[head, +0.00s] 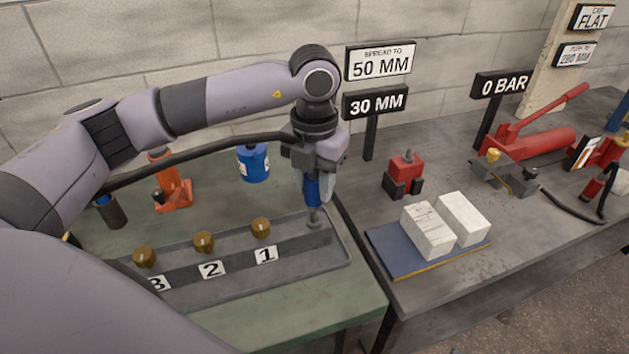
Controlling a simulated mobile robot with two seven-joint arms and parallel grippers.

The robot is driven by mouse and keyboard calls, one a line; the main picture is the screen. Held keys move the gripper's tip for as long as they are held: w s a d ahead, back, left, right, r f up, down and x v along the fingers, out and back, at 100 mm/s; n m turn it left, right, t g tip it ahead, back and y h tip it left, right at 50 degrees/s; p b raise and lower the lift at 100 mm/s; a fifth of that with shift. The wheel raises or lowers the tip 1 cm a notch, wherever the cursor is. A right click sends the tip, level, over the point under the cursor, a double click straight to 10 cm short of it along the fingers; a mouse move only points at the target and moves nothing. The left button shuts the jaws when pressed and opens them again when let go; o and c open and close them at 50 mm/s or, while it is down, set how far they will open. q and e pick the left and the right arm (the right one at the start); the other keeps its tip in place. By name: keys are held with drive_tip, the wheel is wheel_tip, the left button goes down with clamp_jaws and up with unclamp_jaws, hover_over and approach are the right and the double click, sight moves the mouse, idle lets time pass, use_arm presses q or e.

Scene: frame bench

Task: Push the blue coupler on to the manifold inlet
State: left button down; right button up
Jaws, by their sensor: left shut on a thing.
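My left gripper (316,182) points down over the right end of the manifold and is shut on the blue coupler (313,192). The coupler is upright, partly hidden between the fingers. The manifold (305,262) is a long grey block or tray with brass knobs above the labels 1, 2 and 3. Its inlet (315,218) is a small grey fitting at the right end, directly below the coupler. The coupler's lower end is at or just above the inlet; I cannot tell whether they touch. My right gripper is not in view.
A blue can (253,163) and an orange jack (173,185) stand behind the manifold. On the right bench are a red spreader (406,168), pale blocks (428,232) on a blue mat (392,256), and a red pump (540,145).

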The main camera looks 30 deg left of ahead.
sight(315, 200)
use_arm(q)
drive_tip(key=shift+f+b, duration=1.55)
drive_tip(key=shift+f, duration=0.45)
drive_tip(key=c, duration=0.6)
unclamp_jaws()
drive_tip(key=shift+c, duration=0.2)
drive_tip(key=shift+r, duration=3.6)
